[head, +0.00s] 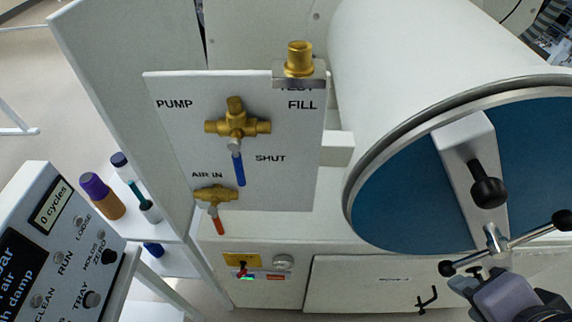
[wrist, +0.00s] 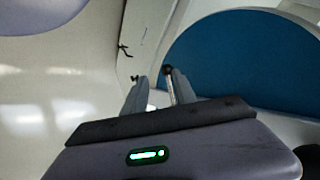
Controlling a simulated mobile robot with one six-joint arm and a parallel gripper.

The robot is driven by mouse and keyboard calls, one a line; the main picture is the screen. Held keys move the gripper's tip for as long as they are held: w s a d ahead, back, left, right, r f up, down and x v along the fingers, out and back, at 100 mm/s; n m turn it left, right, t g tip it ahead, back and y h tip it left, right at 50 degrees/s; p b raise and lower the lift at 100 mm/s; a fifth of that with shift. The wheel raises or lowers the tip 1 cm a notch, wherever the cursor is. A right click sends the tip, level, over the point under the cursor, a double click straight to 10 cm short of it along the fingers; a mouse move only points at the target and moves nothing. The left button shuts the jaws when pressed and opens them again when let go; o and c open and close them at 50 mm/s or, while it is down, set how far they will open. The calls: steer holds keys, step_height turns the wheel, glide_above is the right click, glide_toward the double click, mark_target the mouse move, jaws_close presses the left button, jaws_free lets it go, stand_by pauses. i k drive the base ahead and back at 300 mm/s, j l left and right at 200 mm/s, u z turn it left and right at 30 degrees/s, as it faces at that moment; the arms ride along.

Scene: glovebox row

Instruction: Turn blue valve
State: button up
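The blue valve handle (head: 239,169) hangs almost straight down from a brass three-way valve body (head: 237,126) on the white panel (head: 295,185). The word SHUT is printed to the right of the handle. My gripper (head: 468,281) is at the lower right in the head view, well away from the blue handle, near the round door's crossbar. In the wrist view my gripper (wrist: 156,84) has its two fingers apart, with a black-knobbed rod (wrist: 168,70) showing by the right finger. I cannot tell whether they touch. The blue handle is not in the wrist view.
A second brass valve with an orange handle (head: 217,221) sits below, by AIR IN. A brass fitting (head: 299,61) tops the panel. The large blue round door (head: 400,199) with black-knobbed bars fills the right. A control box (head: 50,250) and bottles (head: 102,196) stand left.

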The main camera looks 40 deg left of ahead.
mark_target(234, 144)
steer(key=u, duration=2.1)
steer(key=j+u, duration=0.1)
steer(key=j, duration=0.55)
steer(key=k+j, duration=0.1)
steer(key=j, duration=0.55)
steer(key=k+u, duration=0.05)
